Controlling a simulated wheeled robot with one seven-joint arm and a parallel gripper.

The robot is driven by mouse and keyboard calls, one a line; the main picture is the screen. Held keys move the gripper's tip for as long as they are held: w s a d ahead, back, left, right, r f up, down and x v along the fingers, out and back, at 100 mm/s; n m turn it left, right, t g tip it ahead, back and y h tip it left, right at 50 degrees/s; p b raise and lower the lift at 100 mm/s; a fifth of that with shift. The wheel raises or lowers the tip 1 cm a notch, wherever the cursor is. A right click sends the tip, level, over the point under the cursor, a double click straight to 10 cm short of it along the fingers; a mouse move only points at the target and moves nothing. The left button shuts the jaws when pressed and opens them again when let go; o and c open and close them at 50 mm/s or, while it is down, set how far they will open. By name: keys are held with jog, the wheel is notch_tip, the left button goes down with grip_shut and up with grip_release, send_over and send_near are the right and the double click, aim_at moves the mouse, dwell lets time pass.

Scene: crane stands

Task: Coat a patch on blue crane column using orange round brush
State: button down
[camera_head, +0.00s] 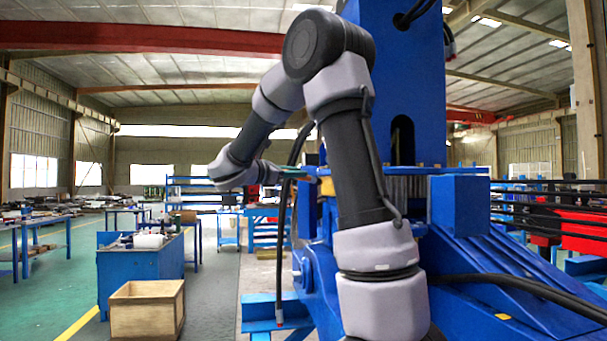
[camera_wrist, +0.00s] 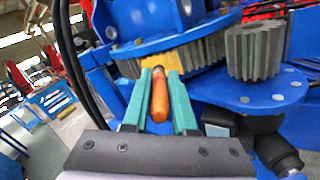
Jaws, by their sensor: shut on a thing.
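The blue crane column (camera_head: 418,100) rises at the centre right of the head view, partly behind my arm. In the wrist view, blue crane structure (camera_wrist: 140,18) stands beyond my gripper. My gripper (camera_wrist: 159,76) has green fingers shut on the orange round brush (camera_wrist: 160,100), whose orange handle lies between them. The brush's far end is dark, with a yellowish area beyond it; I cannot tell whether that is bristles. In the head view my gripper (camera_head: 291,173) is small, left of the column's lower part, and the brush is not clear there.
A large toothed gear ring and a grey pinion (camera_wrist: 255,52) on a blue plate are close to my gripper. Black cables hang nearby. A wooden crate (camera_head: 147,308) and a blue cabinet (camera_head: 140,270) stand at left. Green floor is open farther left.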

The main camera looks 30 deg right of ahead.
jog(key=shift+a, duration=0.65)
jog(key=shift+w+v, duration=0.15)
jog(key=shift+v, duration=0.6)
jog(key=shift+w+v, duration=0.15)
jog(key=shift+v, duration=0.6)
jog(key=shift+d, duration=0.1)
